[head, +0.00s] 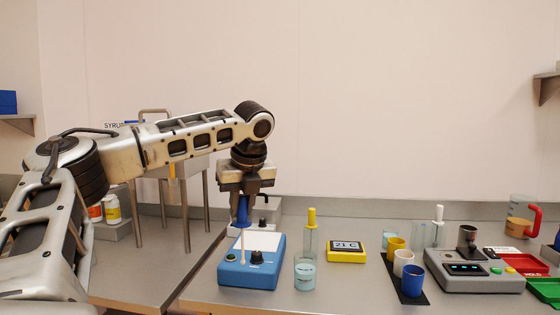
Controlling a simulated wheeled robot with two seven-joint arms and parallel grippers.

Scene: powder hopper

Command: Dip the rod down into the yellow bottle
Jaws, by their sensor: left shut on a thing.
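My left gripper (243,194) points down and is shut on the blue handle of a rod (243,211). A thin pale shaft hangs upright below the handle, and its lower end shows in front of the blue instrument box. I cannot tell whether it touches the box. A tall clear vessel with a yellow top (311,219) stands to the right of the gripper, apart from the rod. It is the nearest match to the yellow bottle, though a small bottle with a yellow label (112,208) also stands far left. My right gripper is out of view.
The blue box (250,275) sits below the gripper, with a clear beaker (305,274) beside it. A yellow display unit (346,251), colored cups on a black mat (395,279) and a grey instrument (473,276) stand to the right. A hopper stand (207,210) is behind my left arm.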

